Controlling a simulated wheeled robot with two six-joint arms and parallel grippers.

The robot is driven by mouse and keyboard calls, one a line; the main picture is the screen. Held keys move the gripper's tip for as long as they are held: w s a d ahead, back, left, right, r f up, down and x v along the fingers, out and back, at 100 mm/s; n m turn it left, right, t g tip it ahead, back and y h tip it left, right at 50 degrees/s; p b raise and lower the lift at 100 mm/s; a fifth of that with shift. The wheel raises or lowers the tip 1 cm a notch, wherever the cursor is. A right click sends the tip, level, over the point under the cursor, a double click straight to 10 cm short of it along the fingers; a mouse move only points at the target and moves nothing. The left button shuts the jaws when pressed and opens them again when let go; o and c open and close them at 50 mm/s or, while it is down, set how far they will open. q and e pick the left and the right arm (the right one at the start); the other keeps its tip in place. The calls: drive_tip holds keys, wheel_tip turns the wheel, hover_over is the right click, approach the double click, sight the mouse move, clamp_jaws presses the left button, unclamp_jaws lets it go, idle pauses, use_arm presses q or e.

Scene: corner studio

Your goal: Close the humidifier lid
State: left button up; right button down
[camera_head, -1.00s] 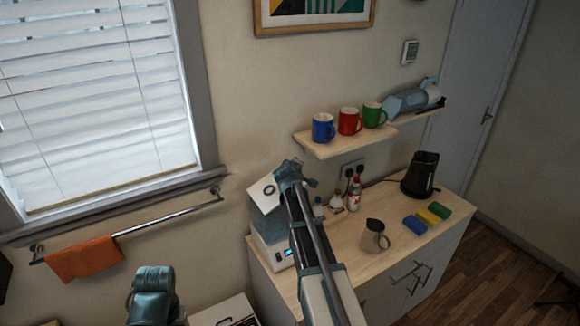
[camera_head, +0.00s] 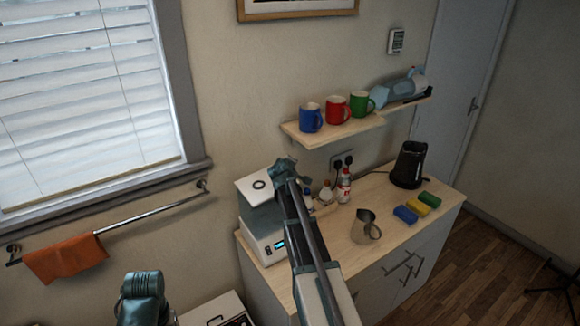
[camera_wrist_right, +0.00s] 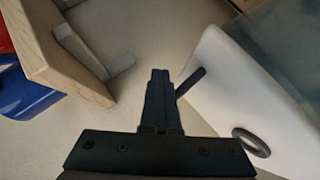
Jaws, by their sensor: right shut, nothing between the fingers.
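The humidifier (camera_head: 262,238) is a white box with a lit blue display at the left end of the counter. Its white lid (camera_head: 257,187) with a dark ring is tilted up slightly above the body. In the right wrist view the lid (camera_wrist_right: 232,95) fills the right side, with its dark ring and a dark tab near the fingers. My right gripper (camera_head: 284,166) is shut and empty beside the lid's right edge; its fingertips (camera_wrist_right: 160,75) also show in the right wrist view. Whether they touch the lid I cannot tell. My left arm shows at the bottom left; its fingertips are out of view.
A shelf (camera_head: 312,140) with blue, red and green mugs hangs behind, close to the gripper in the wrist view. Small bottles (camera_head: 344,186), a metal pitcher (camera_head: 364,228), sponges (camera_head: 417,208) and a black kettle (camera_head: 408,165) stand on the counter (camera_head: 385,260).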

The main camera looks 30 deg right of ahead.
drive_tip(key=shift+a, duration=0.3)
